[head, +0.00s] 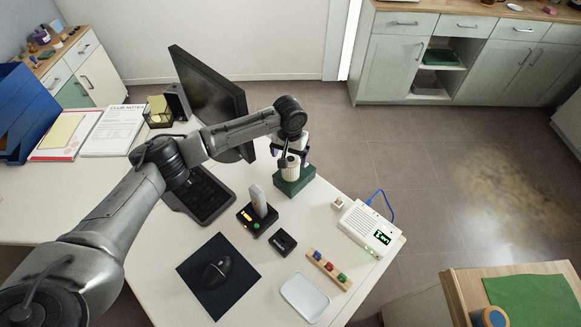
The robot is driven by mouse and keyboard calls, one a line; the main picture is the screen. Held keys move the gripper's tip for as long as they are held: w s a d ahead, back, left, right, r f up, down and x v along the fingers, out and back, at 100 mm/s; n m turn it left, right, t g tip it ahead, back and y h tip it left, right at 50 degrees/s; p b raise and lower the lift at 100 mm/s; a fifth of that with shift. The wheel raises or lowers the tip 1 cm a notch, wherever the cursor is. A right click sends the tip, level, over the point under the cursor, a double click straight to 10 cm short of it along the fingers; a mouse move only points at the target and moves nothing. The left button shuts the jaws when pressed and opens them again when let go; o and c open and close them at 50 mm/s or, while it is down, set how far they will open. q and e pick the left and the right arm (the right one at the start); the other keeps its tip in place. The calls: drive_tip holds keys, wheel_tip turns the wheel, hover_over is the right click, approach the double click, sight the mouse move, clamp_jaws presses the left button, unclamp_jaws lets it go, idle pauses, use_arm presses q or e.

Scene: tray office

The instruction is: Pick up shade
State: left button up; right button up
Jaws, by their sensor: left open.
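A small cream, rounded piece that looks like the shade (291,173) stands on a dark green block (294,187) near the far right edge of the white desk. My left gripper (290,158) points down over it, its fingers open to either side of the cream piece's top. Whether the fingers touch it cannot be told. The gripper and wrist hide part of the shade's top. My right gripper is not in view.
A white device with a green display (369,227), a dark base with a grey upright handset (258,205), a peg rack (328,270), a white tray (304,298) and a mouse (217,272) lie nearer.

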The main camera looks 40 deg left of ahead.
use_arm(q)
drive_tip(key=shift+s+d+f+b, duration=0.1)
drive_tip(key=shift+f+b, duration=0.4)
drive_tip(key=shift+f, duration=0.9)
drive_tip(key=shift+s+d+f+b, duration=0.1)
drive_tip(key=shift+f+b, duration=0.35)
drive_tip(key=shift+f, duration=0.95)
drive_tip(key=shift+w, duration=0.1)
drive_tip(key=shift+c, duration=0.4)
drive_tip(key=c, duration=0.9)
